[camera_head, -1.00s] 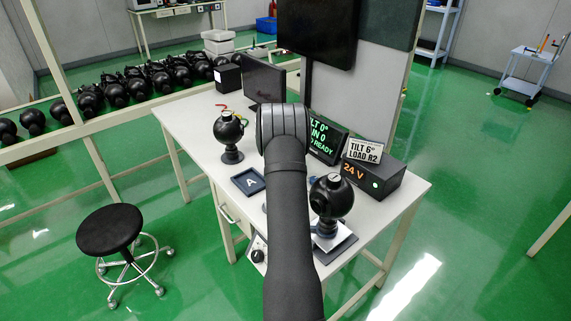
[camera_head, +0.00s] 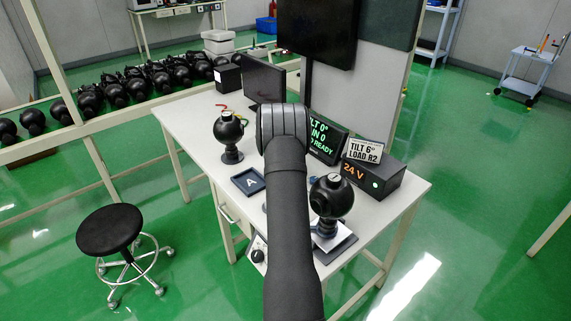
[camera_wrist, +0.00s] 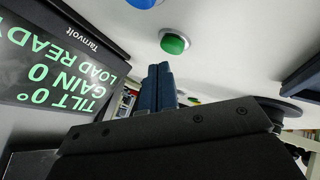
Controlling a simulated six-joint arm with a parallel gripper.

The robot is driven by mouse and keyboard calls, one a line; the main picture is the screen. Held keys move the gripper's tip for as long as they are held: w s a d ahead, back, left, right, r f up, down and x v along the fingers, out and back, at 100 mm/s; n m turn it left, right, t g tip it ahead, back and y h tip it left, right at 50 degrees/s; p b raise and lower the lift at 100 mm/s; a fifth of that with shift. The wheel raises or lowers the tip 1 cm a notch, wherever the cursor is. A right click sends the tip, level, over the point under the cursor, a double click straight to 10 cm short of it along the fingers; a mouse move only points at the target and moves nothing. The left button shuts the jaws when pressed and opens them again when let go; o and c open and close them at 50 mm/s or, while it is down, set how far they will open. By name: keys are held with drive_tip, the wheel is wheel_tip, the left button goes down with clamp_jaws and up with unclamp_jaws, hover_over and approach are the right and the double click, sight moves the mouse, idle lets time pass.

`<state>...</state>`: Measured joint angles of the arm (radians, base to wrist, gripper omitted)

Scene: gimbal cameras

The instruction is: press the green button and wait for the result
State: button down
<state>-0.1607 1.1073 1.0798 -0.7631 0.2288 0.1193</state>
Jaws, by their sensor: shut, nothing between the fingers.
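The green button (camera_wrist: 174,42) is a round dome on the white tabletop in the wrist view. My gripper (camera_wrist: 159,70) is shut and empty, its dark blue fingertips just below the button in the picture. A small gap seems to show between tips and button; I cannot tell the distance in depth. A screen (camera_wrist: 58,62) beside it reads TILT 0°, GAIN 0, LOAD READY. This screen also shows in the head view (camera_head: 325,138), partly behind my arm. The button and my gripper are hidden by my arm there.
A blue button (camera_wrist: 145,3) lies beyond the green one. A black camera ball on a stand (camera_head: 331,196) is right of my arm, another (camera_head: 229,130) left. A dark tray marked A (camera_head: 247,181) lies on the table. A 24 V box (camera_head: 374,178) stands at right.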

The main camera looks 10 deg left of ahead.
drive_tip(key=shift+f, duration=0.15)
drive_tip(key=shift+f, duration=0.3)
drive_tip(key=shift+f, duration=0.4)
idle(1.1)
drive_tip(key=shift+r, duration=0.85)
drive_tip(key=shift+r, duration=2.5)
